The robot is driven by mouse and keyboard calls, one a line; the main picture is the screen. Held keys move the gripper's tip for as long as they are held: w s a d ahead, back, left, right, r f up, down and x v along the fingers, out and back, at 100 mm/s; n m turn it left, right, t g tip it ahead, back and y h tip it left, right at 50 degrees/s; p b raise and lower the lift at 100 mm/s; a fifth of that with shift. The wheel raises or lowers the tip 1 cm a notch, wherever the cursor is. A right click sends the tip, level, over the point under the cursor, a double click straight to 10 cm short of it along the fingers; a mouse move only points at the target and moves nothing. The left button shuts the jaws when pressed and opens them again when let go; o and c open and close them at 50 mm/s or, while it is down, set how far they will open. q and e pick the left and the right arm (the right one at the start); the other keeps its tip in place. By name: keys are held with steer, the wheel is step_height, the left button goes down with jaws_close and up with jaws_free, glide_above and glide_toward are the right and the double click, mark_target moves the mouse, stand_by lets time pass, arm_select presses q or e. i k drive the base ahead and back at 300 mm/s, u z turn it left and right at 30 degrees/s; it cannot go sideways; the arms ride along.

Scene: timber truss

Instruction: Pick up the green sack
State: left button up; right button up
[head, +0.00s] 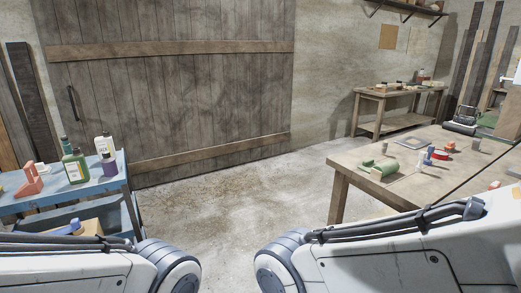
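Neither of my grippers is in view. Only white links of my two arms show along the bottom edge, well short of the green object.
Small items, including a red roll (440,155), lie on the wooden table (352,160). A blue cart (110,187) on the left holds several bottles and an orange tool (31,180). A workbench (390,93) stands at the back. The concrete floor (235,200) between is clear.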

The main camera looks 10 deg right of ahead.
mark_target(367, 165)
steer(key=z, duration=0.25)
steer(key=i, duration=2.15)
steer(key=z, duration=0.95)
steer(key=i, duration=1.35)
steer(key=z, duration=0.45)
